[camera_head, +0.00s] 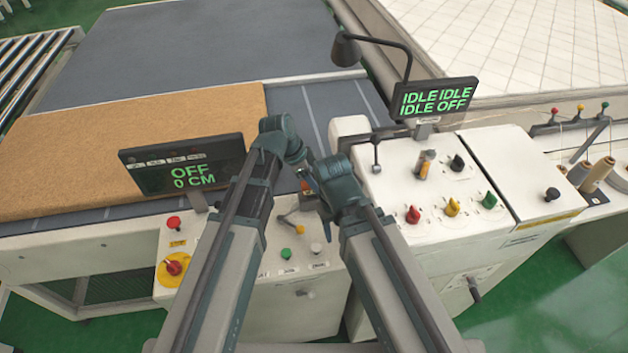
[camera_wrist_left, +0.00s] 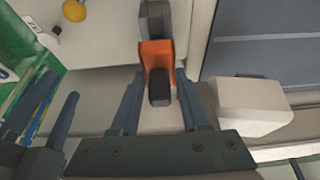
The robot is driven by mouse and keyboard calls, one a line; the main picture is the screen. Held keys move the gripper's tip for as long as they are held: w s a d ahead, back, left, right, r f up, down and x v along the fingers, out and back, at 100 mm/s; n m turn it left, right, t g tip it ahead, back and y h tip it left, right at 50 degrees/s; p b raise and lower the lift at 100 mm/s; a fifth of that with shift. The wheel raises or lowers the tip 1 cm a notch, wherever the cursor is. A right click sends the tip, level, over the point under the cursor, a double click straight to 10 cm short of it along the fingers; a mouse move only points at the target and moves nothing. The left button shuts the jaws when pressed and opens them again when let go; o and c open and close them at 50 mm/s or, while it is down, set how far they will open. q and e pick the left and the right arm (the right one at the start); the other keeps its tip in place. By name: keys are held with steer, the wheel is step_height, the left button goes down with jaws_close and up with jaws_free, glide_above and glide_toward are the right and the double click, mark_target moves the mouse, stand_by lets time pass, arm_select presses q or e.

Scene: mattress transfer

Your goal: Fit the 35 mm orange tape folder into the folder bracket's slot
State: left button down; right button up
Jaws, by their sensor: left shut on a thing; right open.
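The orange tape folder (camera_wrist_left: 155,54) with a dark grip block (camera_wrist_left: 159,88) is between the fingers of my left gripper (camera_wrist_left: 160,100), which is shut on it. A dark grey part (camera_wrist_left: 155,18), possibly the folder bracket, stands at the folder's far end. I cannot tell whether the folder is in a slot or only against it. In the head view my left gripper (camera_head: 301,172) is above the front panel, and a small orange patch (camera_head: 305,186) shows below it. My right gripper (camera_wrist_left: 45,100) is open and empty, left of the folder in the wrist view.
A white block (camera_wrist_left: 248,106) stands right of my left fingers. A yellow-knobbed lever (camera_wrist_left: 74,10) is at the upper left. The panel has buttons and a red-and-yellow switch (camera_head: 174,265). Displays stand on the left (camera_head: 183,165) and right (camera_head: 434,98). My two arms are close together.

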arm_select(q)
steer(key=shift+f+b, duration=1.35)
steer(key=shift+f, duration=0.1)
arm_select(e)
steer(key=shift+f, duration=1.45)
arm_select(q)
steer(key=shift+c, duration=1.5)
jaws_free()
steer(key=shift+r, duration=0.15)
arm_select(e)
steer(key=shift+r, duration=0.15)
arm_select(q)
steer(key=p+v, duration=1.2)
steer(key=v, duration=0.1)
steer(key=shift+a+r+p, duration=0.15)
steer(key=shift+r+p, duration=0.1)
steer(key=shift+p, duration=0.1)
arm_select(e)
step_height(320, 180, up, 12)
steer(key=shift+r, duration=0.25)
